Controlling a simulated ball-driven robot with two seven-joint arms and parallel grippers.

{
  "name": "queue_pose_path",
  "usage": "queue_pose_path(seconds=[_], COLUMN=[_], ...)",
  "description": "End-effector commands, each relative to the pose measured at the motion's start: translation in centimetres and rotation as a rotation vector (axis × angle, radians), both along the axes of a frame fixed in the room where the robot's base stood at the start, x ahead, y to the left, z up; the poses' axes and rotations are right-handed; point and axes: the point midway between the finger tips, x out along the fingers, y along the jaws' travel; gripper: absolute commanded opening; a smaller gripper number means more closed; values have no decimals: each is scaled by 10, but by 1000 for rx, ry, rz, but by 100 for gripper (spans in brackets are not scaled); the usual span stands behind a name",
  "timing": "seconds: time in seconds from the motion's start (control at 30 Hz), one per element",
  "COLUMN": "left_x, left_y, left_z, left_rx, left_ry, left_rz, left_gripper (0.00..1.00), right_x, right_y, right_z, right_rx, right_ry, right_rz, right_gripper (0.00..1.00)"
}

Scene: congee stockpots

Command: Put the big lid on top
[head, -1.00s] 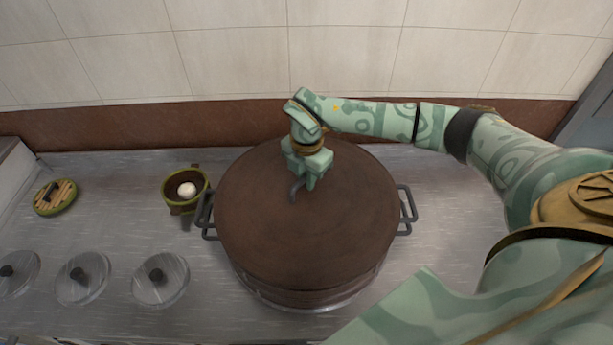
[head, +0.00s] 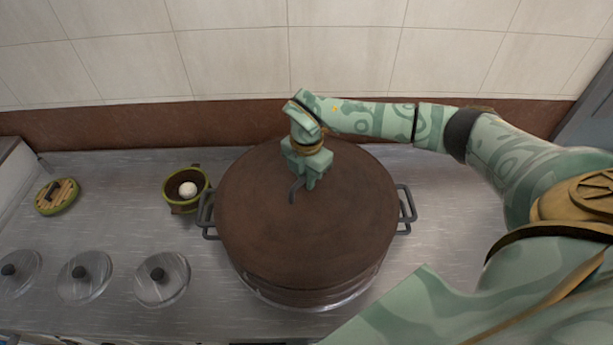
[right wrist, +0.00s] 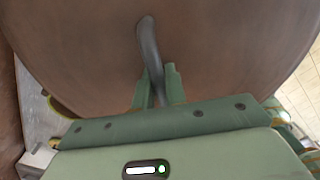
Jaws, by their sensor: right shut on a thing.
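The big lid (head: 307,235) is a wide brown disc with a dark curved handle (head: 294,190). In the head view it lies over the big stockpot (head: 318,299), whose dark side handles (head: 406,210) stick out left and right. The lid looks about level; whether it rests fully on the rim I cannot tell. My right gripper (head: 312,180) is above the lid, shut on its handle. The right wrist view shows the handle (right wrist: 149,50) between the two fingers, with the lid (right wrist: 215,50) filling most of the picture. My left gripper is not in view.
A small green-rimmed pot (head: 170,205) with a white round thing (head: 187,189) inside stands left of the stockpot. Metal lids (head: 162,278) lie at the front left, and a green-rimmed wooden lid (head: 57,197) at the far left. A tiled wall (head: 240,60) closes the back.

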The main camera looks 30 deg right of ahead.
Motion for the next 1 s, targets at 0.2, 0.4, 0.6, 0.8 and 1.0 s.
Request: queue_pose_path(seconds=[0.2,0.4,0.6,0.8,1.0], left_x=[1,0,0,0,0], left_y=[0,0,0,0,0], left_z=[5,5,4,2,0], left_rx=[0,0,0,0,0], left_ry=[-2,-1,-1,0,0], left_rz=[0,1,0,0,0], left_gripper=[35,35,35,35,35], right_x=[1,1,1,1,1], right_y=[0,0,0,0,0], right_z=[2,1,0,-4,-7], right_rx=[0,1,1,1,1], right_ry=[-1,-2,-2,-2,-2], right_rz=[0,0,0,0,0], right_gripper=[0,0,0,0,0])
